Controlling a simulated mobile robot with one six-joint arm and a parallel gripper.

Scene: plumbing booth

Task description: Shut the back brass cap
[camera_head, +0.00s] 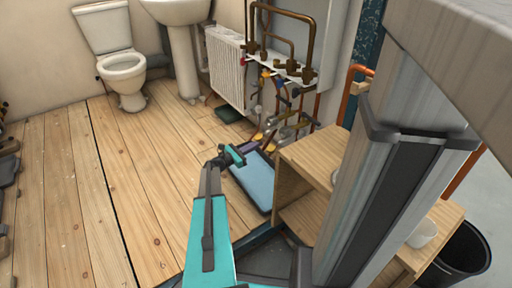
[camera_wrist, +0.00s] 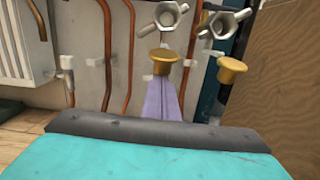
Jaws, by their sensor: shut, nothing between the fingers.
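Two brass caps show in the wrist view: a left one (camera_wrist: 163,62) and a right one (camera_wrist: 232,70). The left cap appears to be the one farther from my body camera, low by the pipes in the head view (camera_head: 258,136). My gripper (camera_wrist: 163,84) has its lavender fingers shut together and empty. Their tips are just below the left cap in the wrist view; I cannot tell if they touch it. The gripper also shows in the head view (camera_head: 250,147), near the floor. A silver winged fitting (camera_wrist: 167,15) is above each cap.
Copper pipes (camera_wrist: 127,55) run behind the caps. A white radiator (camera_head: 227,65) stands left of the pipework. A wooden shelf unit (camera_head: 315,155) is close on the right, also a brown panel (camera_wrist: 280,75) in the wrist view.

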